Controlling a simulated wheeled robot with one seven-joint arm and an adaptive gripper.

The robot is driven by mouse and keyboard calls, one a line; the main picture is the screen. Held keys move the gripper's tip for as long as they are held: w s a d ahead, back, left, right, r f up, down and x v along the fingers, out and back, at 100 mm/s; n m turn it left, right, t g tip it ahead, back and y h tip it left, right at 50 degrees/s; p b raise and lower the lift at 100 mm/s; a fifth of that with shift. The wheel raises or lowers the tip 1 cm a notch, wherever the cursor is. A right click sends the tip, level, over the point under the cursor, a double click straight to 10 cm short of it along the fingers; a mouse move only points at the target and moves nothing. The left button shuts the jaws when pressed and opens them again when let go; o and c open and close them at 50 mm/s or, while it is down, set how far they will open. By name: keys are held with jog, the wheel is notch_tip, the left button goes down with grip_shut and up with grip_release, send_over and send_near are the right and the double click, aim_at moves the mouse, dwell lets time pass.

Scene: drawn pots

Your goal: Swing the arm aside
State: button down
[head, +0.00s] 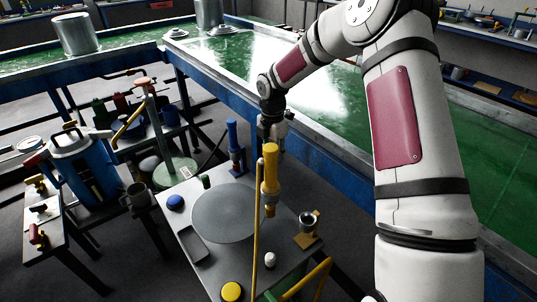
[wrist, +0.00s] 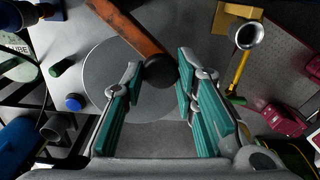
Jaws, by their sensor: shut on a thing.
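My gripper (head: 273,132) hangs from my white and red arm, above the far part of the grey table (head: 182,215). In the wrist view, its two green-padded fingers (wrist: 160,75) are shut on a brown bar (wrist: 130,28) with a dark round end. The round end sits between the fingertips and the bar runs away to the upper left. A grey disc (wrist: 105,68) lies behind it on the table. In the head view I cannot clearly make out the brown bar.
A blue post (head: 235,142) and a yellow upright (head: 270,172) stand close to my gripper in the head view. The table bears a blue knob (head: 175,202), a metal cup (head: 308,220) and a yellow button (head: 232,291). A green-topped bench (head: 225,55) runs behind.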

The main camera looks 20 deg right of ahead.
jog(key=shift+s+d+n, duration=0.1)
jog(key=shift+d+n, duration=0.15)
jog(key=shift+n, duration=0.05)
jog(key=c, duration=1.2)
grip_release()
jog(key=shift+c, duration=0.2)
jog(key=shift+r, duration=0.1)
notch_tip(320, 180, up, 12)
